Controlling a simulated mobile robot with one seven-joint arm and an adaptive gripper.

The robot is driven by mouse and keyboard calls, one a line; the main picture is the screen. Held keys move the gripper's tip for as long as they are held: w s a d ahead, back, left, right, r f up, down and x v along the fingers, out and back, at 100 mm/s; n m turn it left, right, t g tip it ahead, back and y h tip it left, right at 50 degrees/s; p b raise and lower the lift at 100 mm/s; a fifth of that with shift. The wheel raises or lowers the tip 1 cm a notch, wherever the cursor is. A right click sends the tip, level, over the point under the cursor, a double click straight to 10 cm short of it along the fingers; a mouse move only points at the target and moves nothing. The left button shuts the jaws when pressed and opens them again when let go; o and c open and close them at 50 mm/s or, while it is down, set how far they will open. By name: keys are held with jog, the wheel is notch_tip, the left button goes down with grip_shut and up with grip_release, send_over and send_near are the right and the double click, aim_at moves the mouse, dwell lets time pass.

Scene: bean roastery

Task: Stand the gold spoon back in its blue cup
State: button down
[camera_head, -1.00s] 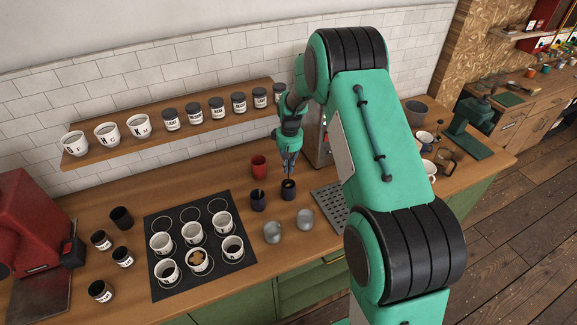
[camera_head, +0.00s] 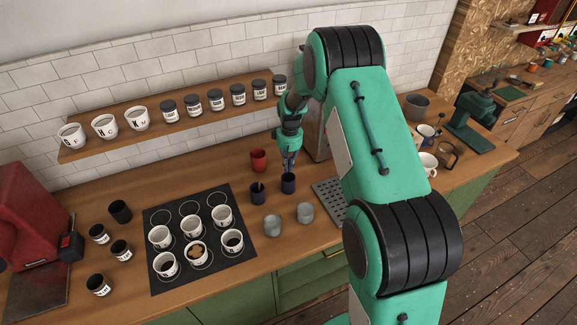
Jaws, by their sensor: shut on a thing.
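My gripper (camera_head: 289,170) points down at the back of the counter, right over a dark blue cup (camera_head: 288,185). Its fingers are shut on a thin thing, taken to be the gold spoon, which is too small and too covered by the fingers to make out clearly. I cannot tell whether its lower end is inside the cup. A second dark blue cup (camera_head: 257,194) stands just to the left, with a small thin light thing at its mouth. Both cups are upright.
A red cup (camera_head: 258,160) stands behind the blue cups, and two grey cups (camera_head: 272,226) (camera_head: 305,212) in front. A black mat (camera_head: 165,283) with several white cups lies left. A drip tray (camera_head: 329,193) is to the right. A shelf (camera_head: 92,149) with jars hangs behind.

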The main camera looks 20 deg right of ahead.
jog(key=c, duration=1.8)
grip_release()
jog(key=shift+c, duration=0.2)
jog(key=shift+r, duration=0.1)
notch_tip(320, 180, up, 12)
jog(key=shift+d+f, duration=0.1)
jog(key=shift+f, duration=0.1)
jog(key=shift+r, duration=0.15)
